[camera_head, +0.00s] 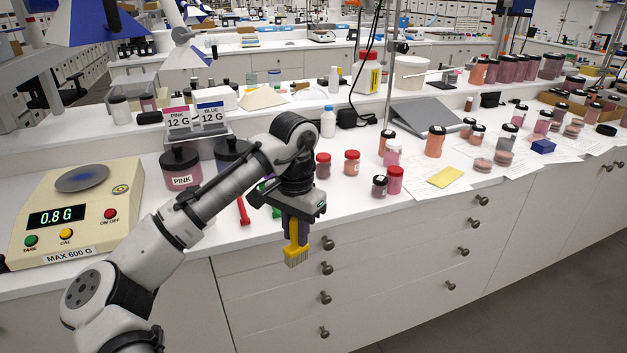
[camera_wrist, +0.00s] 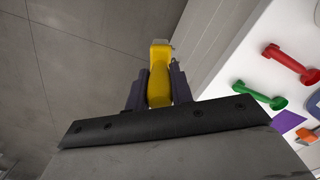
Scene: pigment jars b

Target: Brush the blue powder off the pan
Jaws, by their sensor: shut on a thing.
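The scale's round grey pan (camera_head: 82,178) is at the left, with a patch of blue powder (camera_head: 88,176) on it. The scale (camera_head: 75,215) reads 0.8 G. My gripper (camera_head: 293,232) is shut on a yellow-handled brush (camera_head: 295,246), bristles pointing down, in front of the counter's front edge and well right of the pan. In the wrist view the yellow handle (camera_wrist: 159,75) sits between both fingers, with the grey floor beyond it. The pan is not in the wrist view.
Pink (camera_head: 181,168) and blue (camera_head: 231,155) jars stand between the scale and my arm. A red scoop (camera_head: 243,211) lies on the counter; red (camera_wrist: 290,64) and green (camera_wrist: 258,94) scoops show in the wrist view. Several small jars stand to the right.

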